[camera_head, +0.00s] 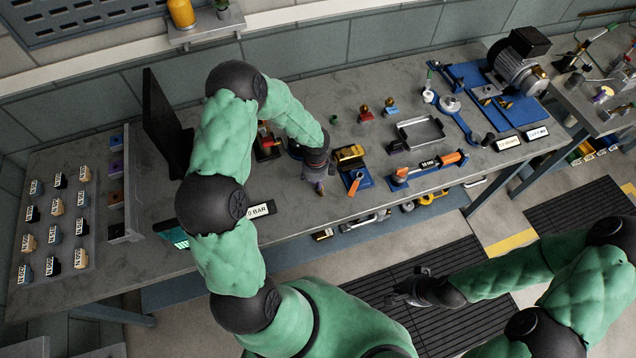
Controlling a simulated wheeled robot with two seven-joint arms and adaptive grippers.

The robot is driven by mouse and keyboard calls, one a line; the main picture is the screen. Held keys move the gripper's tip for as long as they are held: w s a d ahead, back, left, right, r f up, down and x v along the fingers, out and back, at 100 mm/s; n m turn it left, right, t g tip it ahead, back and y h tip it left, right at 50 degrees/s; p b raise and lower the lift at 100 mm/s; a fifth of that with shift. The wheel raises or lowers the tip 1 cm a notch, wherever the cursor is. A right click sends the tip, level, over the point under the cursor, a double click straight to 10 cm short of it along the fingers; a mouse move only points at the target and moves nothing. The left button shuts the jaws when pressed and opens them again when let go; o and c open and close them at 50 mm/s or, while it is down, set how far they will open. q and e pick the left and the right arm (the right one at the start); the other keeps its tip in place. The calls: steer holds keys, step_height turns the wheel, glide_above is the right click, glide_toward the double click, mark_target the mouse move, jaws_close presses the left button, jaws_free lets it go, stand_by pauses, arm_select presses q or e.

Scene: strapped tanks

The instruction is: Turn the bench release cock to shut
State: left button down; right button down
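A small fitting with an orange lever (355,184) stands on a blue base near the front edge of the bench (300,218); it may be the release cock, but I cannot tell for sure. A red-handled fitting (264,135) stands further left, partly behind my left arm. My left gripper (319,187) points down over the bench, just left of the orange lever and apparently apart from it. Its fingers are too small and dark to show whether they are open. My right gripper (402,289) is low, in front of the bench over the floor mat, with its fingers spread and empty.
A dark upright screen (167,125) and a tilted rack of labelled blocks (58,210) are at left. A grey tray (419,132), an orange-and-blue tool (430,166) and a motor (518,62) lie right. A "BAR" sign (261,210) stands at the front edge.

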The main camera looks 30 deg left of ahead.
arm_select(q)
steer(key=shift+w+r, duration=0.3)
steer(key=shift+w, duration=0.45)
steer(key=shift+w+a+r+m+p, duration=0.1)
steer(key=shift+m+p, duration=0.75)
steer(key=shift+m, duration=0.05)
steer(key=c, duration=1.2)
jaws_free()
steer(key=shift+c, duration=0.2)
steer(key=shift+w+d+f, duration=0.2)
steer(key=shift+f, duration=0.15)
steer(key=shift+s+a, duration=0.15)
steer(key=shift+s, duration=0.15)
steer(key=shift+s+r+p, duration=0.15)
steer(key=shift+r+p, duration=3.05)
steer(key=shift+r, duration=0.8)
steer(key=o, duration=0.6)
steer(key=shift+c, duration=0.2)
